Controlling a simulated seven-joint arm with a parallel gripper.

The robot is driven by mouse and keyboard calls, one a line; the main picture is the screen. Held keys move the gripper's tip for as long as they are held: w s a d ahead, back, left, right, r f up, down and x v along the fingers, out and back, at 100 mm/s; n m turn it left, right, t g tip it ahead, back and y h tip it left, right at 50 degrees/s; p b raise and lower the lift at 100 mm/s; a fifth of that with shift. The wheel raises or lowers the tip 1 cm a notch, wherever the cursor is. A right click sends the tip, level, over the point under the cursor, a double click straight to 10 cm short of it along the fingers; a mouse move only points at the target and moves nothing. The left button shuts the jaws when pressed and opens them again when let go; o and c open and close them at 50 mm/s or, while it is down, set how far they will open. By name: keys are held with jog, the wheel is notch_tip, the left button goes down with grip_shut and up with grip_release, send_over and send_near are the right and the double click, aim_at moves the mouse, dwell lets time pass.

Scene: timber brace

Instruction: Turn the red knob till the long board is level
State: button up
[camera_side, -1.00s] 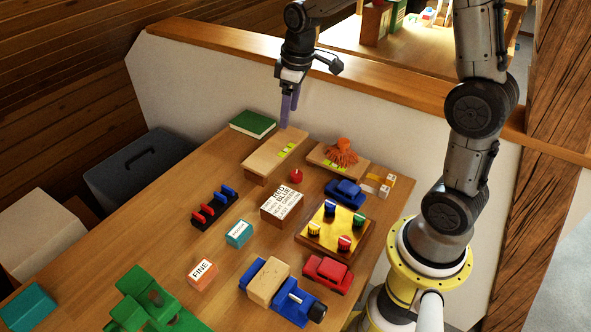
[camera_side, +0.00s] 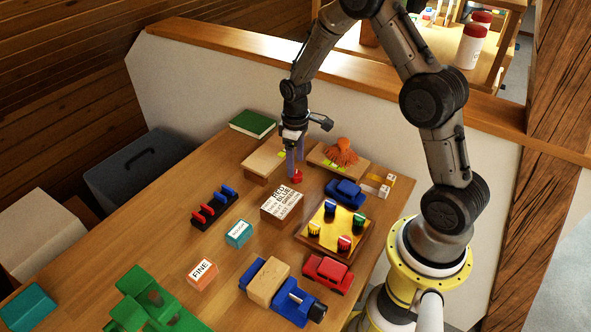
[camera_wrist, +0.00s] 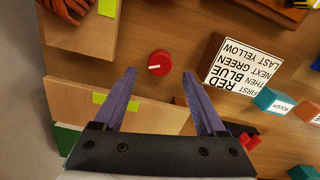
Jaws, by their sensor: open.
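The red knob (camera_wrist: 158,63) is round, with a white mark pointing left in the wrist view. In the side view the knob (camera_side: 296,177) sits on the table close to my gripper's fingertips. My gripper (camera_wrist: 158,75) is open and empty, its purple fingers spread to either side of the knob's line. I cannot tell how high the tips are above it. A pale board (camera_side: 262,165) with a yellow-green strip lies behind the knob, partly hidden by my gripper (camera_side: 295,172). A second board (camera_side: 322,152) carries an orange tentacled thing and another strip. I cannot tell their tilt.
A lettered sign block (camera_side: 281,203) stands just in front of the knob. A blue car (camera_side: 346,192) and a yellow panel with coloured knobs (camera_side: 336,228) are to its right. Red and blue pegs (camera_side: 213,207) stand left. A green book (camera_side: 253,123) lies at the back.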

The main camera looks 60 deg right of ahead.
aim_at(296, 177)
jog(key=shift+f, duration=1.85)
grip_shut()
